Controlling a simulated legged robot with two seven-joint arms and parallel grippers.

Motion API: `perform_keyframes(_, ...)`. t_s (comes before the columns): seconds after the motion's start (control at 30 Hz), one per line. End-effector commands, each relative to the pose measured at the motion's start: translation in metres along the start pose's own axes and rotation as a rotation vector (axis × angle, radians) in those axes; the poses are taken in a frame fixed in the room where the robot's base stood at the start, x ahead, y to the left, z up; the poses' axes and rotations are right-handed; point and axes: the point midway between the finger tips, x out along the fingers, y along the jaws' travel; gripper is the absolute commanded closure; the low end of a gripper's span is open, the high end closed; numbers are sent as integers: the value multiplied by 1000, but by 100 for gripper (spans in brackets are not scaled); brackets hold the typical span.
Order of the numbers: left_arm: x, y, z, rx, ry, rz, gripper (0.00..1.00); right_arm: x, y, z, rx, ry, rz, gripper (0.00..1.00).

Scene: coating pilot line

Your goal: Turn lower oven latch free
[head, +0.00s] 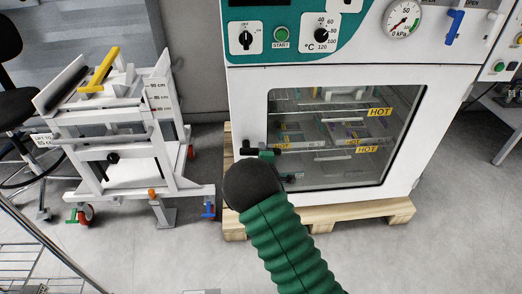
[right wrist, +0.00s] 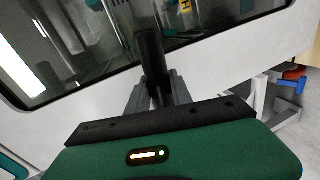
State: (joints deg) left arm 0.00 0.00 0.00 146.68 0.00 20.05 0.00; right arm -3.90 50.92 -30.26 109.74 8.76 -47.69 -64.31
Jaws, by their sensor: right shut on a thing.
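The white oven (head: 243,95) has a glass door window (head: 340,130) with racks and yellow HOT labels behind it. The lower oven latch (head: 248,151) is a black handle at the left edge of the door, near its lower corner. My right gripper (head: 266,153) reaches it from below, mostly hidden behind my dark wrist. In the right wrist view the grey fingers (right wrist: 155,92) are shut on the black latch handle (right wrist: 151,55), one on each side. The latch's mount on the door is partly hidden. My left gripper is not in view.
The oven stands on a wooden pallet (head: 355,213). A white wheeled lift frame (head: 135,195) with a yellow handle (head: 99,70) stands to the left. A wire rack (head: 35,255) is at the lower left. The floor between is clear.

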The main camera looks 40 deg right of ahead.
Motion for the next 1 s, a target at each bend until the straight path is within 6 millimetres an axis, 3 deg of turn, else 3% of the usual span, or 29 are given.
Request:
perform_keyframes(0.2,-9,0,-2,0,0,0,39,-2,2,-4,-82,-14,-6,100)
perform_keyframes(0.77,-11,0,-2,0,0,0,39,-2,2,-4,-113,-22,-7,100)
perform_keyframes(0.8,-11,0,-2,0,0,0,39,-2,2,-4,-113,-22,-7,71)
perform_keyframes(0.93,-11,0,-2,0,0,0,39,-2,2,-3,-111,-23,-5,54)
perform_keyframes(1.0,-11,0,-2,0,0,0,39,-2,3,-3,-110,-24,-4,52)
